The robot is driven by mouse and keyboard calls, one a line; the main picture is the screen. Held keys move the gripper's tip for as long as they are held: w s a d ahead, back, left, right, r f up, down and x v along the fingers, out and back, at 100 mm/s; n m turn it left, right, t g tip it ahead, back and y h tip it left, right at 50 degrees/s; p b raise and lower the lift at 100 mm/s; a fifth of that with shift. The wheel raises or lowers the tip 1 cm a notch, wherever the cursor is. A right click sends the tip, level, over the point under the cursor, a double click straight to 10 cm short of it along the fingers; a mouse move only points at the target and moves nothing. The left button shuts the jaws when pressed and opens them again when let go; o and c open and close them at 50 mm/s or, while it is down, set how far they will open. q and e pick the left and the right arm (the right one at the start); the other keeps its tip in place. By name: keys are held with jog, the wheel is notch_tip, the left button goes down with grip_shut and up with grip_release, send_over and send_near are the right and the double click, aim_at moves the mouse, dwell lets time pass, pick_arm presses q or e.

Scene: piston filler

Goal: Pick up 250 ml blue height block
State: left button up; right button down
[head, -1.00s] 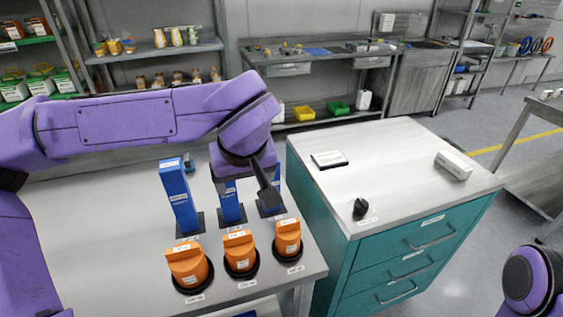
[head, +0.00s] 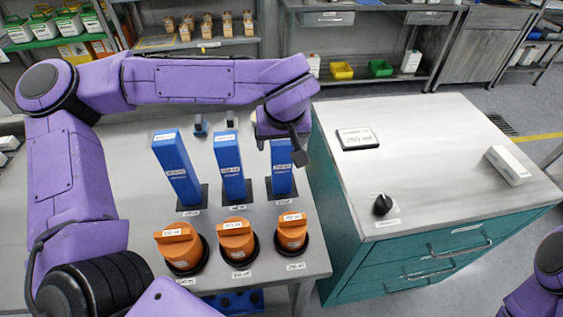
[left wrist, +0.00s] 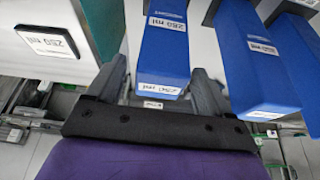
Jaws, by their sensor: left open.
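Three upright blue height blocks stand in a row on the grey table (head: 110,180). The right one, the 250 ml blue height block (head: 282,181), is partly hidden behind my left gripper (head: 286,148) in the head view. In the left wrist view, the 250 ml block (left wrist: 164,55) shows its labelled top between the two dark fingers of my left gripper (left wrist: 160,85). The fingers are apart, one on each side; I cannot tell whether either touches the block. The middle block (head: 229,165) and left block (head: 176,168) stand to its left. My right gripper is out of view.
Several orange knob-like parts (head: 236,240) stand in front of the blocks.

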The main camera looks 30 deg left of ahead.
pick_arm(q)
jog(key=shift+w+a+f, duration=0.2)
jog(key=shift+w+f, duration=0.45)
jog(key=shift+f, duration=0.25)
jog(key=shift+s+r, duration=0.2)
jog(key=shift+s, duration=0.25)
jog(key=shift+w, duration=0.1)
grip_shut()
